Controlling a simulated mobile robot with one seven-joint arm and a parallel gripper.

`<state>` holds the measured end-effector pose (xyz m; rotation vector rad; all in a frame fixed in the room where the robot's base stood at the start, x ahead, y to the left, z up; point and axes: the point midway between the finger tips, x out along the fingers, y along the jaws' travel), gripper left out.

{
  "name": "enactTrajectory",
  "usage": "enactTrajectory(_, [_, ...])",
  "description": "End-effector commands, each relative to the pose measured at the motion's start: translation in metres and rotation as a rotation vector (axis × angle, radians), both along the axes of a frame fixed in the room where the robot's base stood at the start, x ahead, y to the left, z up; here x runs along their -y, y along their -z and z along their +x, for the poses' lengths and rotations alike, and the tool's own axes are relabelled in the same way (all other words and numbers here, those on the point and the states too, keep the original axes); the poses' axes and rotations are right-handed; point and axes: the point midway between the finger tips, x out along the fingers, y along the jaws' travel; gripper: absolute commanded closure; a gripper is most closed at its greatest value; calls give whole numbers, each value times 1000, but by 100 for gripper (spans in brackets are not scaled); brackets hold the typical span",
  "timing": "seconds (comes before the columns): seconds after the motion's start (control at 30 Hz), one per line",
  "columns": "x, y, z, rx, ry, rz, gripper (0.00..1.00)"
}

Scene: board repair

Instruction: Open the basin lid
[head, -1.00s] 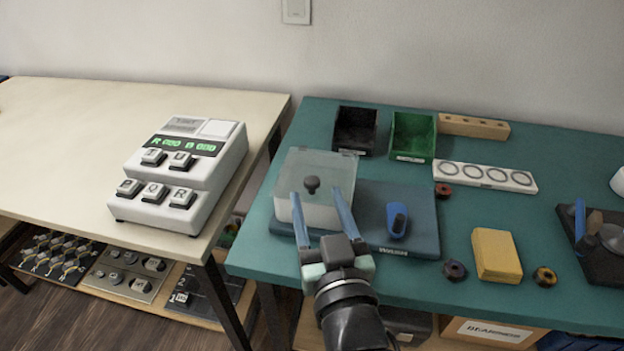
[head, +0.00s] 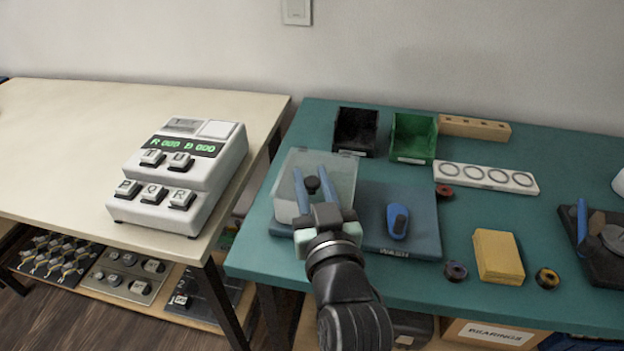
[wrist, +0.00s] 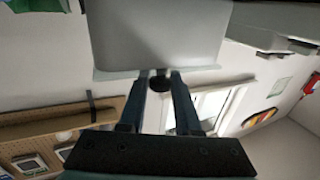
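The basin (head: 287,211) is a pale box on the blue-grey mat, with a translucent lid (head: 340,172) on top. A dark round knob (head: 312,185) stands at the middle of the lid. My gripper (head: 310,172) is over the lid, with one blue finger on each side of the knob. In the wrist view the knob (wrist: 160,83) sits between the fingertips (wrist: 160,76), with little or no gap on either side. I cannot tell whether the fingers press on it. The lid appears seated on the basin; my gripper partly hides its front.
The mat (head: 425,215) holds a blue tool (head: 397,220) right of the basin. A black bin (head: 355,130) and a green bin (head: 413,137) stand behind. A yellow block (head: 497,256) lies to the right. A keypad device (head: 180,170) stands on the left table.

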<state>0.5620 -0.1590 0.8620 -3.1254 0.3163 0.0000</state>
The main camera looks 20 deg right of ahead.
Motion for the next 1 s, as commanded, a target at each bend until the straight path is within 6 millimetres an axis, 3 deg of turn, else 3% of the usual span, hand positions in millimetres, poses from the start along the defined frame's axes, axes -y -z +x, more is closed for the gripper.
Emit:
enactTrajectory(0.1, [0, 0, 0, 0, 0, 0, 100])
enactTrajectory(1.0, [0, 0, 0, -1, 0, 0, 100])
